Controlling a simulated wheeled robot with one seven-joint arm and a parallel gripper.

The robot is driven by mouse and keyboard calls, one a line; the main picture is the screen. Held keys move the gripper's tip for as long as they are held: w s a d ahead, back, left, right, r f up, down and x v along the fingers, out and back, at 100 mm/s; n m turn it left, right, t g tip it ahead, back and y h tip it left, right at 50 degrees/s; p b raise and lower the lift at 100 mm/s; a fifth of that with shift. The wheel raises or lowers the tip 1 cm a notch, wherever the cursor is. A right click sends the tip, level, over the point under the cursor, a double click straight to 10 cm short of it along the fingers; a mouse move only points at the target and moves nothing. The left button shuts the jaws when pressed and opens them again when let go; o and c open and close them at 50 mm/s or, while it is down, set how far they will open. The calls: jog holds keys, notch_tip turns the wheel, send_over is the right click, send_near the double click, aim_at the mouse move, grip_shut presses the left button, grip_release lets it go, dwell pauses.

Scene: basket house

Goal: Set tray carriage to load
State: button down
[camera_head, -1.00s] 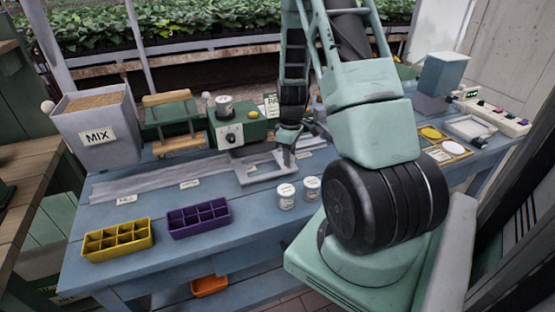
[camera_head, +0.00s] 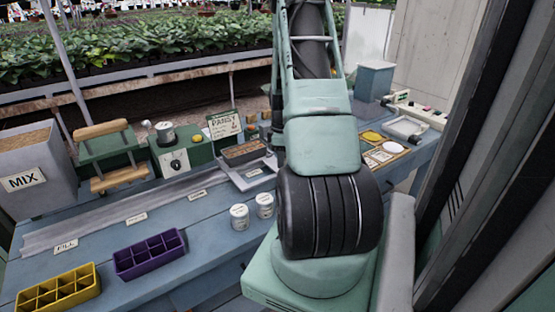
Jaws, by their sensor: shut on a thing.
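The tray carriage (camera_head: 232,175) is a flat, pale grey plate on the long grey track (camera_head: 100,222) along the blue bench. It stands toward the track's right end, beside a small label too small to read. My gripper (camera_head: 275,137) is at the carriage's right end, mostly hidden behind my own arm; only a dark sliver shows. It is shut there on the carriage, though the contact itself is hidden. A purple cell tray (camera_head: 150,271) and a yellow cell tray (camera_head: 58,303) stand on the bench at front left.
A grey MIX bin (camera_head: 22,182), a green stand with wooden rollers (camera_head: 104,140) and a green dial box (camera_head: 172,162) line the back. Two white jars (camera_head: 240,222) stand in front.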

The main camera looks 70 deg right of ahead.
jog(key=shift+s+d, duration=0.1)
jog(key=shift+d, duration=0.2)
jog(key=c, duration=1.1)
grip_release()
jog(key=shift+o, duration=0.2)
jog(key=shift+r, duration=0.25)
notch_tip(320, 180, up, 17)
jog(key=b, duration=0.1)
